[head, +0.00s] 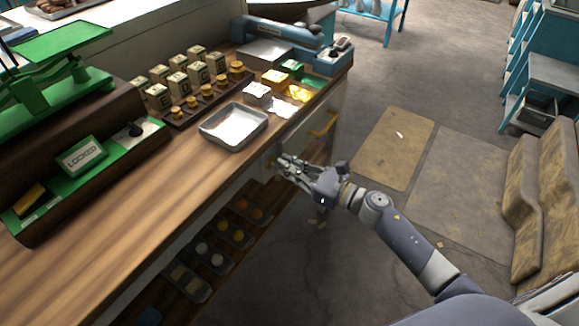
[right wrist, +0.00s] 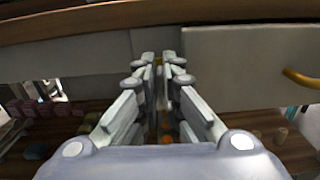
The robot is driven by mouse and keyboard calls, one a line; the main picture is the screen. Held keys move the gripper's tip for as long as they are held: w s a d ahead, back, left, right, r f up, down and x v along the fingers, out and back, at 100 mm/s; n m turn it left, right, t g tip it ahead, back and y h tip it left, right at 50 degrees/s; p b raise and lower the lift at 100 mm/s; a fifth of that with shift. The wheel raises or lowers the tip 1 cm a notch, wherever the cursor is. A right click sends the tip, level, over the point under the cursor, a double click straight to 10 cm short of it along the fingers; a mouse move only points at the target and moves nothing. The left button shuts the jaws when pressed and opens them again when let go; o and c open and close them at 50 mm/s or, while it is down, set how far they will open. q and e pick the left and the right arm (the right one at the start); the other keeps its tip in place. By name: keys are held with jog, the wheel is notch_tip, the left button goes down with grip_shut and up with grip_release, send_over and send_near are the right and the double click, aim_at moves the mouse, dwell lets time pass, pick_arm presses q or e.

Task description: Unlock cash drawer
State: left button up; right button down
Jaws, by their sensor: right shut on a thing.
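My right gripper (head: 279,163) is at the counter's front face, below the metal tray. In the right wrist view its fingers (right wrist: 160,62) are closed together on a small brass-coloured piece (right wrist: 158,63), mostly hidden between them; I cannot tell whether it is a key or a knob. To its right is a pale drawer front (right wrist: 245,68) with a curved brass handle (right wrist: 300,77), also visible in the head view (head: 323,126). My left gripper is out of view.
A metal tray (head: 234,126), rows of small lettered boxes (head: 180,84) and a blue-grey machine (head: 285,40) stand on the wooden counter. Shelves below the counter hold small trays (head: 210,256). The floor right of the counter is mostly open.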

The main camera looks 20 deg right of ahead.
jog(key=shift+m, duration=0.3)
jog(key=m, duration=0.4)
jog(key=shift+w+d, duration=0.15)
jog(key=shift+d, duration=0.1)
jog(key=m, duration=0.4)
jog(key=shift+w+d+f+m+p, duration=0.2)
jog(key=shift+m+p, duration=0.1)
jog(key=shift+p, duration=0.05)
jog(key=shift+w+d+f+m+p, duration=0.1)
jog(key=shift+f+m+p, duration=0.15)
jog(key=shift+m, duration=1.15)
jog(key=shift+s+d+f+m+p, duration=0.1)
jog(key=shift+m+p, duration=0.2)
jog(key=shift+m, duration=1.1)
jog(key=shift+w+f+m+p, duration=0.1)
jog(key=shift+f+m+p, duration=0.15)
jog(key=shift+m, duration=1.15)
jog(key=c, duration=1.8)
grip_release()
jog(key=shift+o, duration=0.2)
